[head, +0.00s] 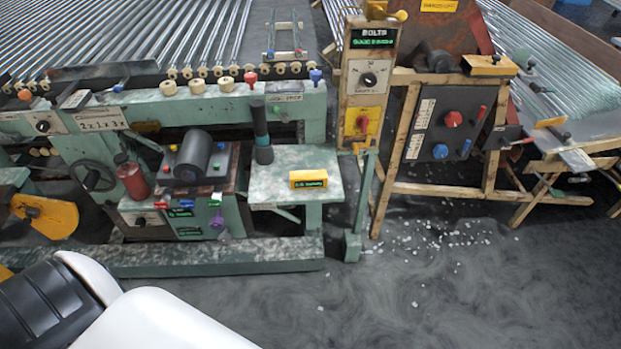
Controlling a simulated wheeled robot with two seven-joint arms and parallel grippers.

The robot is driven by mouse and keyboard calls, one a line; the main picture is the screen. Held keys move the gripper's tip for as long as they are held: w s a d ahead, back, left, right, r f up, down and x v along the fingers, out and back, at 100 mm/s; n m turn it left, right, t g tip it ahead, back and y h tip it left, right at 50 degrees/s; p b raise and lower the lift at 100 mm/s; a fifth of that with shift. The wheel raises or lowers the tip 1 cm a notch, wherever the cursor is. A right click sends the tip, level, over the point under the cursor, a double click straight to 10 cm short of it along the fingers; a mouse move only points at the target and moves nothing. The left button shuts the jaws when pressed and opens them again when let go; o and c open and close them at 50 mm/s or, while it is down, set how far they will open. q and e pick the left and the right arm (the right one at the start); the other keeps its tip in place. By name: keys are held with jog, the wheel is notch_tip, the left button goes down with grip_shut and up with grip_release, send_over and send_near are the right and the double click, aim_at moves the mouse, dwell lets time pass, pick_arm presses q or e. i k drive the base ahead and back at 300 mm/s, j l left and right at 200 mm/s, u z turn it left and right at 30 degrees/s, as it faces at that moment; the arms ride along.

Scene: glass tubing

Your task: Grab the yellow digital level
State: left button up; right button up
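The yellow digital level (308,179) is a small yellow block with a dark green display strip along its front. It lies on a pale green, speckled shelf (290,158) near the middle of the head view. White and black parts of my own body fill the lower left. Neither of my grippers is in view, and nothing touches the level.
A dark upright cylinder (262,135) stands at the shelf's back left. Left of it are a machine with knobs and a red bottle (133,180). A control post (365,80) and a wooden frame (440,188) stand to the right. White debris litters the floor.

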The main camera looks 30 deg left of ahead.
aim_at(305, 180)
jog(key=u, duration=0.4)
jog(key=i+l+u, duration=0.1)
jog(key=u, duration=0.25)
jog(key=i+u, duration=0.1)
jog(key=u, duration=0.3)
jog(key=l+u, duration=0.15)
jog(key=u, duration=0.2)
